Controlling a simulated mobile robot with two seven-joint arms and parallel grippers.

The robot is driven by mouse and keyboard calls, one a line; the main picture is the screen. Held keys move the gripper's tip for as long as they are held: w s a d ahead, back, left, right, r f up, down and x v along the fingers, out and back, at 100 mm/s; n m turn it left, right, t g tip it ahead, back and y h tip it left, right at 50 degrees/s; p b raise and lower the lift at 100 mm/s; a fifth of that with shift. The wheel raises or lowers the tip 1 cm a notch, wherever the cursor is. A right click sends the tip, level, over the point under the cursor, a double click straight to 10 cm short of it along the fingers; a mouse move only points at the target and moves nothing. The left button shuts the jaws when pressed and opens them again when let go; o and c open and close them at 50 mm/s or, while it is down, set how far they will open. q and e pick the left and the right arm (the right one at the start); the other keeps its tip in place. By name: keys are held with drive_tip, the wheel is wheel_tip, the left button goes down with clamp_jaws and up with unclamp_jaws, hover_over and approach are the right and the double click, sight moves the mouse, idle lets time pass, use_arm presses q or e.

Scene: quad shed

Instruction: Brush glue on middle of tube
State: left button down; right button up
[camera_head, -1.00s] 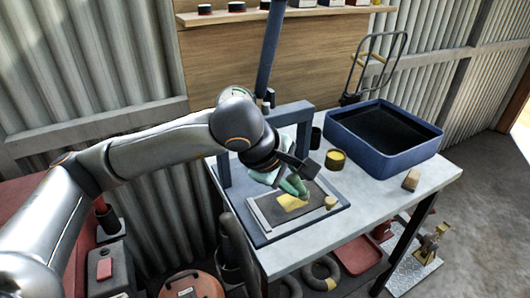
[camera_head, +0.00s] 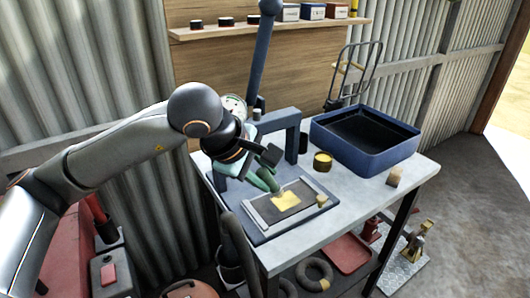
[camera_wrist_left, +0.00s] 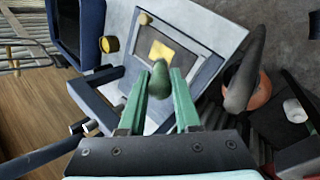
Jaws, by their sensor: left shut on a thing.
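My left gripper (camera_head: 266,168) is shut on a green, rounded-ended tool (camera_head: 270,181), apparently the brush. The brush (camera_wrist_left: 160,80) sits between the green fingers in the left wrist view. Below it is the dark tube piece (camera_head: 304,192), lying flat between pale bars on a blue plate. A yellow patch (camera_head: 285,200) covers the middle of the tube; it also shows in the left wrist view (camera_wrist_left: 161,50). The brush end is at the patch's back left edge; I cannot tell whether it touches. A pot with yellow contents (camera_head: 323,162) stands behind the plate. My right gripper is not in view.
A blue frame (camera_head: 292,137) rises at the back of the plate, close to my left wrist. The grey bench top (camera_head: 350,207) is clear at right front.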

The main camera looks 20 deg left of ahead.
use_arm(q)
drive_tip(key=shift+r+p, duration=0.4)
drive_tip(key=shift+r, duration=0.55)
drive_tip(key=shift+r+p, duration=0.4)
drive_tip(key=shift+r, duration=0.7)
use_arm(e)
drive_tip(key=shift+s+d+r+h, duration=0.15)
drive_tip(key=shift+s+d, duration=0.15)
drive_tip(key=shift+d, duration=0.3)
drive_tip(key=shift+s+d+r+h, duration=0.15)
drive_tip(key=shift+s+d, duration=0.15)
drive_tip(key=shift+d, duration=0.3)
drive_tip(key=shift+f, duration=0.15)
use_arm(q)
drive_tip(key=shift+f, duration=0.15)
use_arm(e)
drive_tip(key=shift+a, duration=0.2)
